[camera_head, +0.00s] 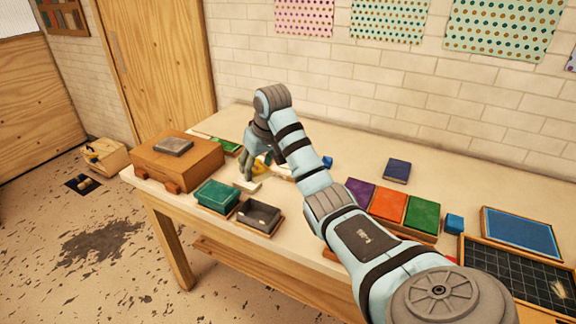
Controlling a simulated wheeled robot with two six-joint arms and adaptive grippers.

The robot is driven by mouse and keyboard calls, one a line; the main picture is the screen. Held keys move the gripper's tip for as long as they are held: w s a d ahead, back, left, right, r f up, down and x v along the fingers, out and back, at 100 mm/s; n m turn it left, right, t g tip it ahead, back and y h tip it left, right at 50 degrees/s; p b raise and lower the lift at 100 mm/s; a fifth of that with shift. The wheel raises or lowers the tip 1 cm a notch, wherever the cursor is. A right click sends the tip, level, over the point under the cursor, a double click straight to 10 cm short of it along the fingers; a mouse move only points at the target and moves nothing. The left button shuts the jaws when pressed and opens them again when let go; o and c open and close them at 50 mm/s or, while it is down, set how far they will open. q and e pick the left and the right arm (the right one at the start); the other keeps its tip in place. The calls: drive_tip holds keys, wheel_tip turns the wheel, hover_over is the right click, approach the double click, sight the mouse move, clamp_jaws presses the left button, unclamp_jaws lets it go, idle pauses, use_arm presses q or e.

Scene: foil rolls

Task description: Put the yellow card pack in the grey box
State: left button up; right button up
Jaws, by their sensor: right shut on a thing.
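My right gripper (252,167) reaches over the middle left of the table, pointing down. It is shut on the yellow card pack (262,164), which is mostly hidden by the fingers and wrist. The grey box (259,213) is a small open dark-grey tray on a wooden base, near the table's front edge. It stands in front of the gripper, nearer to me, and its inside looks empty. My left gripper is not in view.
A green box (216,195) stands just left of the grey box. A wooden case (178,163) is at the table's left end. A small pale block (247,186) lies below the gripper. Purple, orange and green packs (391,206) stand to the right.

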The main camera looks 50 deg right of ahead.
drive_tip(key=shift+w+d+f+n+y+p, duration=0.2)
drive_tip(key=shift+f+n+p, duration=0.2)
drive_tip(key=shift+f+p, duration=0.15)
drive_tip(key=shift+w+d+f+n+y+p, duration=0.2)
drive_tip(key=shift+f+n+p, duration=0.25)
drive_tip(key=shift+f, duration=0.15)
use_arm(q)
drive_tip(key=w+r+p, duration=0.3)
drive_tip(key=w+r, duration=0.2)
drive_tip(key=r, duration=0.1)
use_arm(e)
wheel_tip(320, 180, down, 11)
drive_tip(key=n+y+b, duration=0.1)
drive_tip(key=n+b, duration=0.2)
drive_tip(key=b, duration=0.4)
drive_tip(key=shift+s+d+f, duration=0.1)
drive_tip(key=shift+s+d, duration=0.05)
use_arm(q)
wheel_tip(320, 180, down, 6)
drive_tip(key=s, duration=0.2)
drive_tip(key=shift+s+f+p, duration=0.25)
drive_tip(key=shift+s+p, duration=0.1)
use_arm(e)
drive_tip(key=shift+s, duration=0.2)
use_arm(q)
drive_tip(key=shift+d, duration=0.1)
use_arm(e)
drive_tip(key=shift+w, duration=0.1)
